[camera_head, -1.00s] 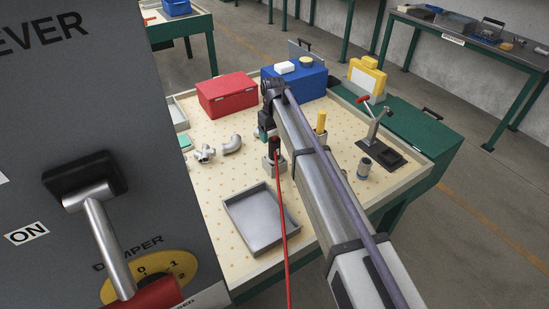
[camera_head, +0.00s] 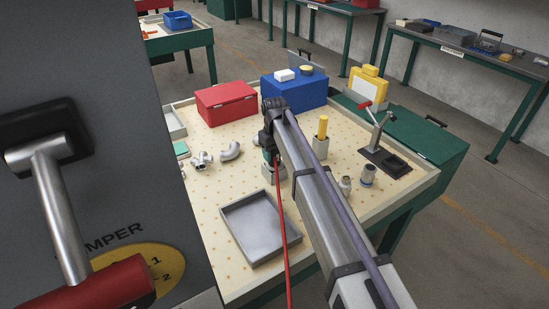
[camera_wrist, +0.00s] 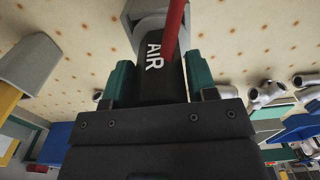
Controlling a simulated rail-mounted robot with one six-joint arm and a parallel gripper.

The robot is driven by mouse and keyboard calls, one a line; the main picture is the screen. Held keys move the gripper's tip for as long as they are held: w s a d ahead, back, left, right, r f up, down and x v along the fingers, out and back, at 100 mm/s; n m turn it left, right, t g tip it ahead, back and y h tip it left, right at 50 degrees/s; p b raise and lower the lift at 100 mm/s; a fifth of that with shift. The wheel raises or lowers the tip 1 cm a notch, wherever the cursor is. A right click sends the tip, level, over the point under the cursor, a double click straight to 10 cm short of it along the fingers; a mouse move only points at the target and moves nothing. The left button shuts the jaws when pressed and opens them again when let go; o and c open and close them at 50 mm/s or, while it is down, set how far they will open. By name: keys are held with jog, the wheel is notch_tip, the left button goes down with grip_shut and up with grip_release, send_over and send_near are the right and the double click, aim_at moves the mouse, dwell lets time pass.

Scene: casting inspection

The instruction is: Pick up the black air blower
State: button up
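The black air blower (camera_wrist: 160,88), marked "AIR", stands between the two green fingers of my gripper (camera_wrist: 158,74) in the wrist view. One finger is on each side of it, close to its body. I cannot tell whether the fingers press on it. A red hose (camera_wrist: 174,30) runs from the blower, and a grey holder (camera_wrist: 148,12) shows beyond it. In the head view, my gripper (camera_head: 270,145) is at the holder (camera_head: 273,171), and the arm and gripper mostly hide the blower. The red hose (camera_head: 281,220) hangs down across the table.
A grey tray (camera_head: 230,210) lies in front on the table. Pipe fittings (camera_head: 230,150) lie to the left. A yellow-handled tool (camera_head: 322,128) stands in a holder to the right. Red (camera_head: 225,98) and blue (camera_head: 297,92) boxes stand behind. A dark lever panel (camera_head: 95,140) fills the left foreground.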

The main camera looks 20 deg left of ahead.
jog(key=c, duration=0.7)
